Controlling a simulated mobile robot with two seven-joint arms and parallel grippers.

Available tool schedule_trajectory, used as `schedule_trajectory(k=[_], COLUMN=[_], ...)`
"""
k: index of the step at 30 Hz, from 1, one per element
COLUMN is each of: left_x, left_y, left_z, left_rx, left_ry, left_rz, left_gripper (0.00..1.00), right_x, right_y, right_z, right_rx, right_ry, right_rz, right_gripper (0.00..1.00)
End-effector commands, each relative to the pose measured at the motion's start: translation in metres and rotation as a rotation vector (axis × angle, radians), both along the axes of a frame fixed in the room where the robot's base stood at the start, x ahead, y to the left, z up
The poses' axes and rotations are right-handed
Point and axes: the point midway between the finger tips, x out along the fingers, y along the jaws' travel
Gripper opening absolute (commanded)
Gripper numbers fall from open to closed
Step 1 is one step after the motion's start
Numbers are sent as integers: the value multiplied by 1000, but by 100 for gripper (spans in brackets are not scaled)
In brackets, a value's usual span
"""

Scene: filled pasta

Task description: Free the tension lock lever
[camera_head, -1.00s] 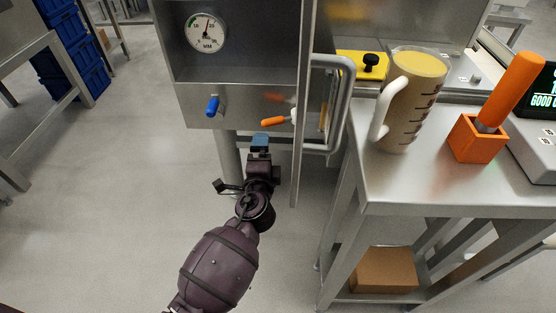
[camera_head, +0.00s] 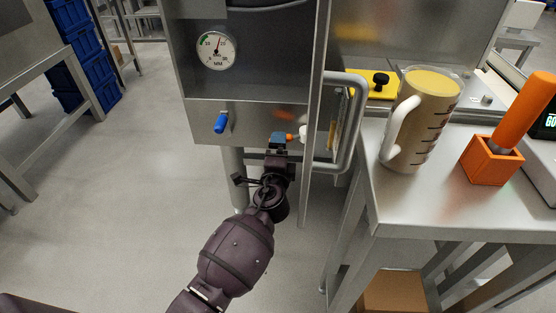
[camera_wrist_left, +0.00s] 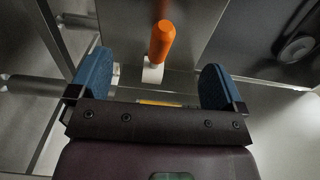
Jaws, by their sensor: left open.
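An orange-handled lever (camera_head: 290,136) with a white base sits on the front of the steel machine. My left gripper (camera_head: 279,138) is at it and covers most of its handle in the head view. In the left wrist view, the orange handle (camera_wrist_left: 162,40) stands between the two blue fingers, with a gap on both sides. My left gripper (camera_wrist_left: 155,83) is open and holds nothing. A blue lever (camera_head: 221,123) is on the same panel, to the left. Which lever is the tension lock is not marked. My right gripper is not in view.
A round gauge (camera_head: 217,48) is above the levers. A bent metal bar (camera_head: 352,125) stands just right of my gripper. The steel table (camera_head: 390,205) at right bears a filled jug (camera_head: 425,125) and an orange holder (camera_head: 490,160).

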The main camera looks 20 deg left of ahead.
Motion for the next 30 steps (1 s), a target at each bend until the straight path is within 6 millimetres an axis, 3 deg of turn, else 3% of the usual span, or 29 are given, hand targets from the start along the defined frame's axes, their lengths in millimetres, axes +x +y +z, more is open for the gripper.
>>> schedule_trajectory(k=[15,30], left_x=[44,52], left_y=[13,15], left_z=[-2,0], left_rx=[-1,-1], left_ry=[3,0], left_rz=[0,0], left_gripper=[96,96], right_x=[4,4], right_y=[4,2], right_z=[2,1], right_rx=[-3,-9], right_ry=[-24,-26], right_rz=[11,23], right_gripper=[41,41])
